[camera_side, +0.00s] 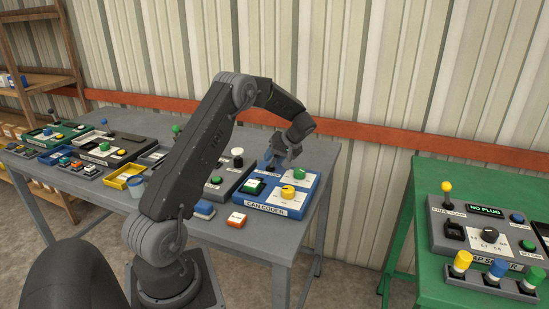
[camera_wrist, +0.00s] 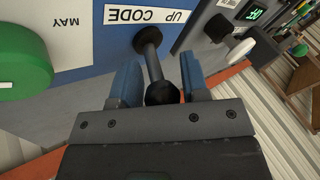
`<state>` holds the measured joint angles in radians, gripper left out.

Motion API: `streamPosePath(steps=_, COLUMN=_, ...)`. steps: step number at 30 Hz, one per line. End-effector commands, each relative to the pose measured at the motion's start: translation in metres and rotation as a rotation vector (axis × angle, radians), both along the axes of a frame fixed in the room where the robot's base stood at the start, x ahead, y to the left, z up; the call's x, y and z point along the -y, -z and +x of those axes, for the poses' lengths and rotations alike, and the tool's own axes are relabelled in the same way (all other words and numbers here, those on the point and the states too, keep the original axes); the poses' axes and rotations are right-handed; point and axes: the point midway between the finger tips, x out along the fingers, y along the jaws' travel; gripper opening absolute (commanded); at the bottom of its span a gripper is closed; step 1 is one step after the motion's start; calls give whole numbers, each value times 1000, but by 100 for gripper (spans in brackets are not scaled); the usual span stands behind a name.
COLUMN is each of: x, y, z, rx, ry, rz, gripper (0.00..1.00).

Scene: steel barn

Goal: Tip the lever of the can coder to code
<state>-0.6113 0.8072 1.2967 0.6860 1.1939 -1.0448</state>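A gap shows between each finger and the lever. In the side view my gripper (camera_side: 283,158) hides most of the lever.
The large green knob (camera_wrist: 22,62) is near my gripper, at the left of the wrist view. Another grey panel with a white knob (camera_side: 237,157) stands beside the can coder. An orange-white block (camera_side: 237,219) lies in front. A green table (camera_side: 450,260) stands to the right.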

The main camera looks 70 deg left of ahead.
Motion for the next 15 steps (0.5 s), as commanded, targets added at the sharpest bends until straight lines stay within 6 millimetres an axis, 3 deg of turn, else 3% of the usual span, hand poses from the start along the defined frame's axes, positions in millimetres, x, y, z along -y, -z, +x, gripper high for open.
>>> streamPosePath(steps=5, x=0, y=0, z=0, rx=0, ry=-1, rz=0, gripper=58)
streamPosePath(steps=15, x=2, y=-6, z=2, rx=2, ry=0, rz=2, gripper=58)
